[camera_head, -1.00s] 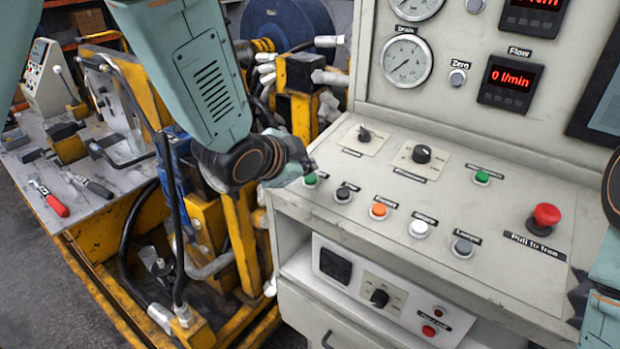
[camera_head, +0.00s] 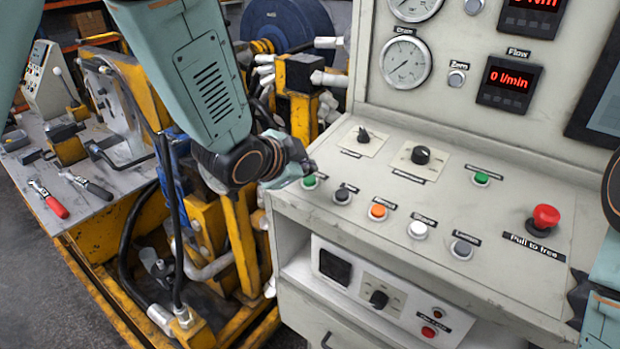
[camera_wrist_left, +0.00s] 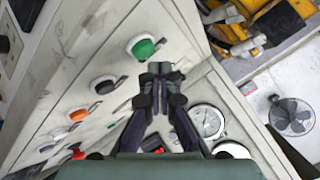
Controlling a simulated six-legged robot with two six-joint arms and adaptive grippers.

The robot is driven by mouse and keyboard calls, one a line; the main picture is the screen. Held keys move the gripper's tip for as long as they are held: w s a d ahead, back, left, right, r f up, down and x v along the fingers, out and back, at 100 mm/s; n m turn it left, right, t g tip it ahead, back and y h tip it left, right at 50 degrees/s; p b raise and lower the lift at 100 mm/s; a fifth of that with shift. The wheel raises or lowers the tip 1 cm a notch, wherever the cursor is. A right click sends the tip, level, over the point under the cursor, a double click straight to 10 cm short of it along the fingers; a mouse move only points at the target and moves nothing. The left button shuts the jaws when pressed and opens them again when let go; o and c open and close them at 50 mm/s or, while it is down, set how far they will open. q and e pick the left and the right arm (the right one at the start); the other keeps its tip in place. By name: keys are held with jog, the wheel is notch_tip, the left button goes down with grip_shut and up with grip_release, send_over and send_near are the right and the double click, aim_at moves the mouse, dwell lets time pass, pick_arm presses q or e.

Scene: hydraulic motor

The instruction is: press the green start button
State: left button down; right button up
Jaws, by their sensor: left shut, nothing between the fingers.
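A green button (camera_head: 310,182) sits at the left end of the front row on the sloped control panel (camera_head: 340,210). It also shows in the left wrist view (camera_wrist_left: 145,47), just up and left of my fingertips. A second green button (camera_head: 481,179) sits farther right and back on the panel. My left gripper (camera_head: 306,166) is at the panel's left edge, its tip just behind the front-row green button in the head view. In the left wrist view my left gripper (camera_wrist_left: 160,70) is shut and empty. Whether it touches the panel or button cannot be told. My right gripper is not clearly visible.
Black (camera_head: 342,196), orange (camera_head: 378,211), white (camera_head: 418,229) and grey buttons continue the front row. A red emergency knob (camera_head: 545,216) stands at right. Gauges and red displays are on the upright panel behind. Screwdriver-like tools (camera_head: 48,198) lie on the bench at left.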

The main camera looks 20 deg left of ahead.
pick_arm(q)
jog(key=shift+f, duration=0.1)
jog(key=shift+a+f, duration=0.1)
jog(key=shift+f, duration=0.2)
jog(key=shift+w, duration=0.1)
jog(key=shift+f+b, duration=0.45)
jog(key=shift+b, duration=0.05)
dwell(0.5)
jog(key=shift+r, duration=0.1)
jog(key=shift+r+p, duration=0.75)
jog(key=shift+p, duration=0.05)
